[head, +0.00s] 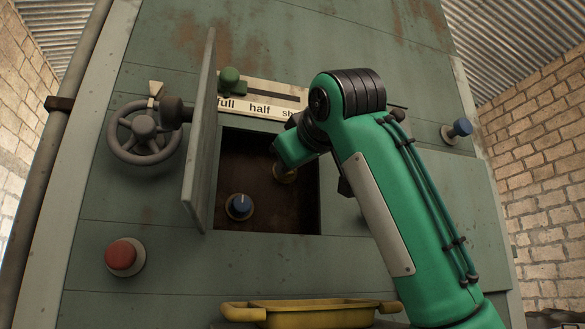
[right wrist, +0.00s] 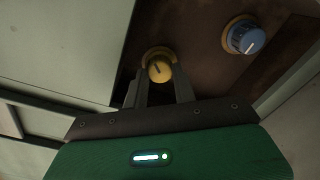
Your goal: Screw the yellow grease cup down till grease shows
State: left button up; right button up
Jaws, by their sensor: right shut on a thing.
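The yellow grease cup (right wrist: 159,68) sits inside a rusty recess (head: 262,206) in the green machine face. It has a dark line across its cap and a yellowish ring around its base. In the head view the cup (head: 284,176) is mostly hidden behind my right gripper (head: 283,166). In the right wrist view, my right gripper (right wrist: 158,84) is shut on the yellow cup, one finger on each side. I see no grease around the cup. My left gripper is not in view.
A yellow tray (head: 312,316) lies below.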

jog(key=m+b, duration=0.3)
jog(key=m, duration=0.6)
jog(key=shift+f, duration=0.1)
jog(key=shift+m, duration=0.3)
dwell(0.4)
jog(key=o, duration=1)
jog(key=shift+w, duration=0.1)
jog(key=b+v, duration=0.5)
jog(key=v, duration=0.8)
jog(key=shift+s+d+b, duration=0.25)
jog(key=shift+s+b, duration=0.1)
jog(key=shift+b, duration=0.05)
